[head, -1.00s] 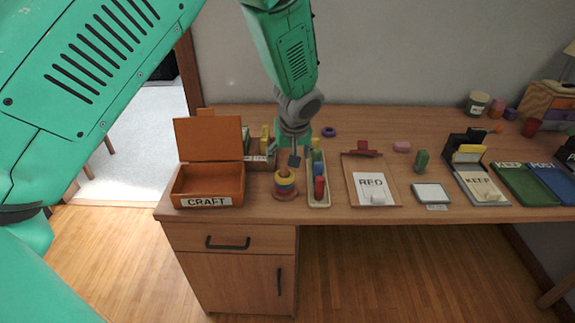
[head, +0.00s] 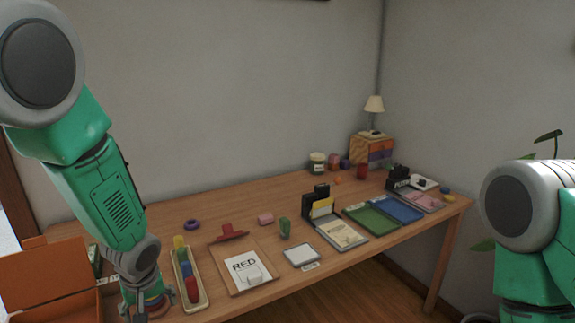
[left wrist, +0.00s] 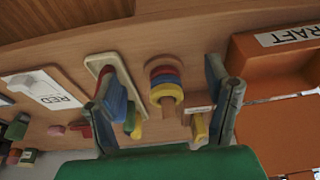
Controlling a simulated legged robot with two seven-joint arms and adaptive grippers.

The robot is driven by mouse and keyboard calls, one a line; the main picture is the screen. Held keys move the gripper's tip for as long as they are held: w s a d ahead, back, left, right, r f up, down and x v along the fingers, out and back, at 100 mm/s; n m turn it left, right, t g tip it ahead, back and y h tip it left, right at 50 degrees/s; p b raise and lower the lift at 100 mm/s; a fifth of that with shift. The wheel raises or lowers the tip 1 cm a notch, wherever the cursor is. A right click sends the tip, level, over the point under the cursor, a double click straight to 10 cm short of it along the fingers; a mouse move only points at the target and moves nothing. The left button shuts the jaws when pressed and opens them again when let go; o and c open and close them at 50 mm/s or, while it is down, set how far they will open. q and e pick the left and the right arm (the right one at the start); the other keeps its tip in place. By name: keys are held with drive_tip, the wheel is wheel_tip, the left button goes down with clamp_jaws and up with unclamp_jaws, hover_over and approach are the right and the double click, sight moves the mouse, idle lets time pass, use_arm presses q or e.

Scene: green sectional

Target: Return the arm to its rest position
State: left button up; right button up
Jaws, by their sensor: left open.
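My left gripper (head: 145,300) is at the bottom left of the head view, over the desk beside the tray of coloured pegs (head: 190,278). It is open; in the left wrist view its two fingers (left wrist: 165,95) stand wide apart with nothing held between them. A stack of coloured rings (left wrist: 165,85) shows between the fingers, apart from them as far as I can tell. In the head view the gripper mostly hides that stack. Part of my right arm (head: 530,215) shows at the right edge; its gripper is out of view.
An orange CRAFT box (head: 45,280) stands open left of my left gripper. A RED clipboard (head: 243,268), a small white-topped pad (head: 301,256), and green (head: 372,220) and blue (head: 398,209) trays lie to the right. A lamp (head: 373,115) stands at the back.

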use_arm(q)
drive_tip(key=s+d+f+m+g+h, duration=0.1)
drive_tip(key=s+f+m, duration=0.3)
drive_tip(key=s, duration=1.1)
drive_tip(key=s+d+f+m+g+h, duration=0.1)
drive_tip(key=s+d+f+m, duration=0.1)
drive_tip(key=s+f, duration=0.9)
drive_tip(key=s+m, duration=0.1)
drive_tip(key=s, duration=0.3)
drive_tip(key=shift+s+d+m, duration=0.3)
drive_tip(key=shift+s+m, duration=0.1)
drive_tip(key=shift+w, duration=0.15)
